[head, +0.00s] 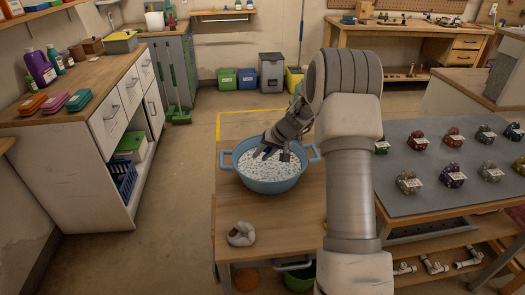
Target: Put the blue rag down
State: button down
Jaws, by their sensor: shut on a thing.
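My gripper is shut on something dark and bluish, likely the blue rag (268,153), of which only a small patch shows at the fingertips. The rest of it is hidden by the fingers or the foam, and I cannot tell whether it touches the foam. A crumpled whitish cloth (241,234) lies on the table in front of the tub.
The wooden table (285,222) has free room around the whitish cloth. At right, a grey-topped table (430,195) holds several small labelled lumps. At left, a counter (90,85) holds bottles and coloured boxes. Open floor lies between the counter and the wooden table.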

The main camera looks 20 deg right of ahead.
jog(key=shift+f+b, duration=0.3)
jog(key=shift+f, duration=0.6)
jog(key=c, duration=0.6)
grip_release()
jog(key=shift+r+p, duration=1.7)
jog(key=shift+r, duration=1.8)
jog(key=shift+r, duration=0.1)
